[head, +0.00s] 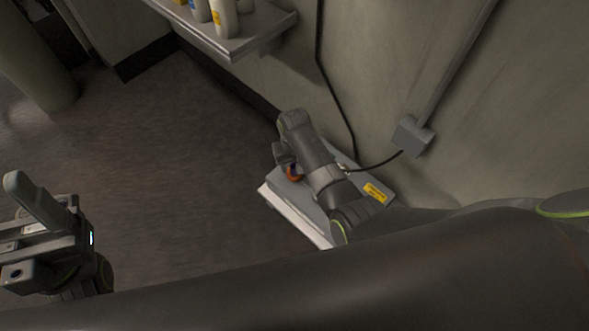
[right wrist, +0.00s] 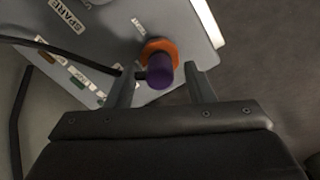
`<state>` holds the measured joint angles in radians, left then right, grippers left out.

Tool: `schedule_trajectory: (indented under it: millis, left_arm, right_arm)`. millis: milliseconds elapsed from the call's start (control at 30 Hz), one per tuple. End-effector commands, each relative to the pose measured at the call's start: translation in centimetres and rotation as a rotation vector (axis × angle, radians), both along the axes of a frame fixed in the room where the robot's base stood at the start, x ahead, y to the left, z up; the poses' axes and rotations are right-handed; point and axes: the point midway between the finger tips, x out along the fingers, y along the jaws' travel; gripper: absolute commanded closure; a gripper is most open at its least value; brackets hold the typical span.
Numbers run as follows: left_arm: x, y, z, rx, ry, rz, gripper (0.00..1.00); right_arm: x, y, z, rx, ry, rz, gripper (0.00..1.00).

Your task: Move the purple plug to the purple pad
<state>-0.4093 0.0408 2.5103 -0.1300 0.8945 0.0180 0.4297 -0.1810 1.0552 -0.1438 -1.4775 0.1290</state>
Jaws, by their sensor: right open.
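The purple plug (right wrist: 160,74) stands up from an orange ring (right wrist: 158,46) on a grey panel (right wrist: 105,22) in the right wrist view. My right gripper (right wrist: 162,84) is open, with one finger on each side of the plug. I see no clear grip on it. In the head view my right gripper (head: 284,158) is over the panel box (head: 352,190), and part of the orange ring (head: 294,173) shows beside it. I cannot make out a purple pad. My left gripper (head: 38,235) is at the lower left, away from the panel; its jaw state is unclear.
A black cable (right wrist: 50,48) crosses the panel to the plug's side. Printed labels, one reading SPARE (right wrist: 66,14), and small coloured marks lie on the panel. A wall box (head: 412,136) and a shelf with bottles (head: 228,38) are nearby. Open floor lies left.

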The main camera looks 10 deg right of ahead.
Motion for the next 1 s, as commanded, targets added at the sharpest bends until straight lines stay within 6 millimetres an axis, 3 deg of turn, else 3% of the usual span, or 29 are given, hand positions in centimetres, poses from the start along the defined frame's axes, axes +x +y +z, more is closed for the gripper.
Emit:
schedule_trajectory:
  millis: [233, 1000]
  left_arm:
    - [-0.12, 0.17, -0.65, -0.017, -0.013, -0.011, 0.34]
    - [-0.12, 0.19, -0.19, -0.019, -0.013, -0.012, 0.34]
  right_arm:
    - [0.09, 0.01, -1.49, 0.000, -0.001, 0.000, 0.52]
    - [0.08, -0.02, -1.42, -0.001, -0.001, 0.000, 0.52]
